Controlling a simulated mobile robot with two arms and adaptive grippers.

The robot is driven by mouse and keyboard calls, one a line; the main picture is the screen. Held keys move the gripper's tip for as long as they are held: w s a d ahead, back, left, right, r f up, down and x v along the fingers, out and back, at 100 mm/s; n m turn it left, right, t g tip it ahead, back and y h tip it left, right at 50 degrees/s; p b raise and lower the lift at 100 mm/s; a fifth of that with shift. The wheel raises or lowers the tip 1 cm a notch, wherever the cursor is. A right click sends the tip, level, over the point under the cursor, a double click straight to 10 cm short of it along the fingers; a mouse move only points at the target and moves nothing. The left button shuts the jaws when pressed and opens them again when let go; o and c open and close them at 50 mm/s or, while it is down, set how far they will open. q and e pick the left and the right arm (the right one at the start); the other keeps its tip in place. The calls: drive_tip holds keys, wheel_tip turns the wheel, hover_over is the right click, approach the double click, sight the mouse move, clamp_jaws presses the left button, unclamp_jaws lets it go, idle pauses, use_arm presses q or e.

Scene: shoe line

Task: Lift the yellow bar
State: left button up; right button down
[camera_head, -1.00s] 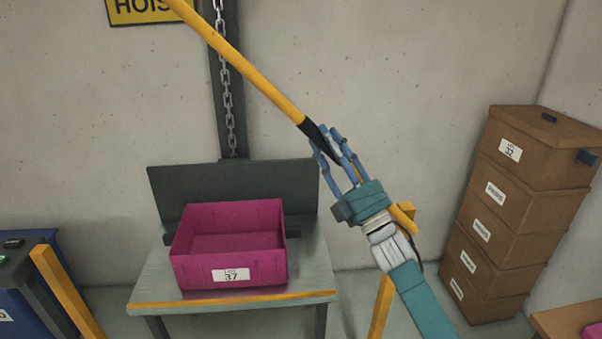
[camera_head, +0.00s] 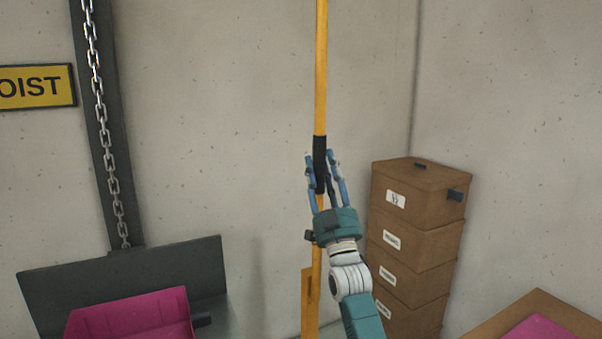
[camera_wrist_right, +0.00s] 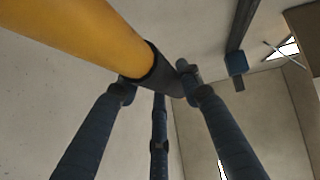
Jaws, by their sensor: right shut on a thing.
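The yellow bar (camera_head: 320,70) stands upright in the head view and runs out of the top of the picture. My left gripper is not in view.
A stack of brown boxes (camera_head: 412,240) stands to the right, behind my right arm. A magenta bin (camera_head: 130,318) sits at the lower left before a dark panel (camera_head: 125,270). A chain (camera_head: 108,160) hangs on a dark post. A wooden surface (camera_head: 500,312) shows at the lower right.

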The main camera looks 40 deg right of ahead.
drive_tip(key=shift+s+d+f+m+g+h, duration=0.1)
drive_tip(key=shift+s+d+m+g+h, duration=0.15)
drive_tip(key=shift+d, duration=0.2)
drive_tip(key=shift+d+m+g+h, duration=0.1)
drive_tip(key=shift+d+m+h, duration=0.05)
drive_tip(key=shift+d+m, duration=0.25)
drive_tip(key=c, duration=1.1)
unclamp_jaws()
drive_tip(key=shift+d+f, duration=0.1)
drive_tip(key=shift+d, duration=0.05)
drive_tip(key=v, duration=1.2)
drive_tip(key=shift+d, duration=0.1)
